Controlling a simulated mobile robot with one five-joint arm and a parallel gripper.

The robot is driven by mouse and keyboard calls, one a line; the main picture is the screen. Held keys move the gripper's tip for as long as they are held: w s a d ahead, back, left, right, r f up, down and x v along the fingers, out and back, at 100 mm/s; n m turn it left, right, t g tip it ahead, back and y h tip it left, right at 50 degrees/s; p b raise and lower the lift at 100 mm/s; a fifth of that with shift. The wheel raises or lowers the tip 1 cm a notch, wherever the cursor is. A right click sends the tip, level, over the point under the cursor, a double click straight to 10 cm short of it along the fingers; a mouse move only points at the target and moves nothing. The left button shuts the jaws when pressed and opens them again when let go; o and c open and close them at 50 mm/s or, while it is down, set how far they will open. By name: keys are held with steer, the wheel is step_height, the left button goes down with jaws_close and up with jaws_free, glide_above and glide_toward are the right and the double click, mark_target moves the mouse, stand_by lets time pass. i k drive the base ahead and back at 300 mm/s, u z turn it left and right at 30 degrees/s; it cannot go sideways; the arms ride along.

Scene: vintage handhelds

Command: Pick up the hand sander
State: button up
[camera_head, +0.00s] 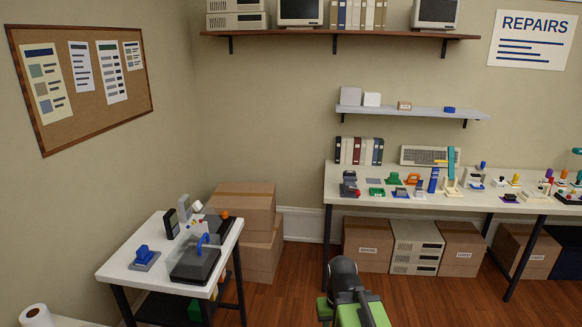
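A blue-handled tool on a flat grey base (145,257) lies at the left front of the small white table. It looks like a hand sander, but it is too small to be sure. Several similar low tools lie on the long bench, among them a green one (394,181) and a blue one (400,192), and I cannot tell if any is a sander. My arm, dark and green, shows at the bottom centre, away from both tables. Its fingers cannot be made out, and nothing is seen held.
The small table (118,272) also holds a dark box with a blue handle (195,262) and a black handheld (172,223). The long bench (340,205) is crowded. Cardboard boxes (243,209) stand in the corner. Wooden floor (290,290) is clear between small table and arm.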

mark_target(394, 178)
steer(key=z, duration=0.15)
steer(key=i, duration=1)
steer(key=z, duration=0.25)
